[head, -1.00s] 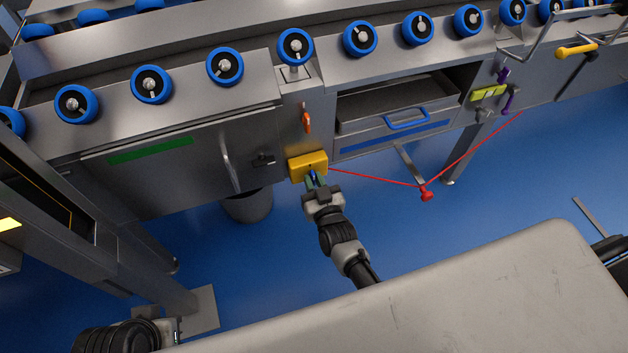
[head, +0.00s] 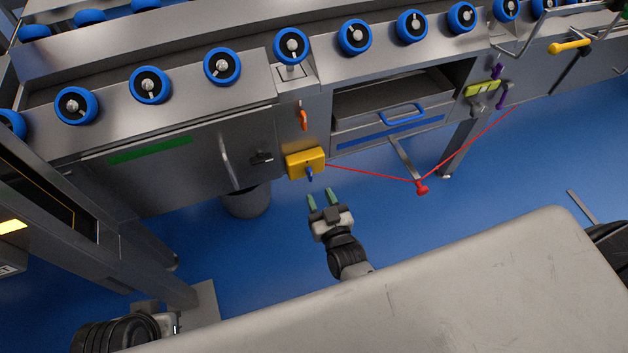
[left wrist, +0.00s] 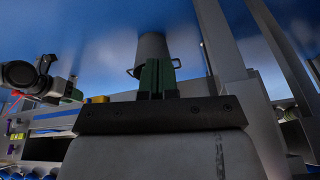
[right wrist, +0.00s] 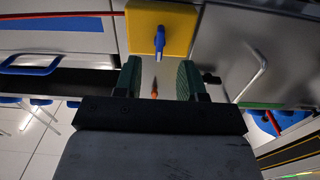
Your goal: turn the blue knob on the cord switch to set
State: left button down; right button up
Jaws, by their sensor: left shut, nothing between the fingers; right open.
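The cord switch is a yellow box (head: 305,162) on the front of the grey machine. Its blue knob (head: 310,174) sticks out at the bottom front. The red cord (head: 370,173) runs from the box to the right. My right gripper (head: 321,197) is open and empty, below and just right of the knob, apart from it. In the right wrist view the blue knob (right wrist: 160,40) stands upright on the yellow box, beyond the two green fingertips. No marking beside the knob can be read. My left gripper (left wrist: 157,78) is shut and empty, away from the switch.
An orange handle (head: 304,118) sits above the switch. A black latch (head: 262,159) and door handle (head: 229,162) are to its left. A drawer with a blue handle (head: 403,116) is to the right. A grey bin (head: 246,201) stands below. A red piece (head: 421,187) hangs on the cord.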

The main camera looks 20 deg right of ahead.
pick_arm(q)
jog(key=shift+w+f, duration=0.15)
jog(key=shift+f, duration=0.35)
pick_arm(e)
jog(key=s, duration=0.4)
jog(key=shift+d, duration=0.1)
pick_arm(q)
jog(key=shift+r, duration=0.15)
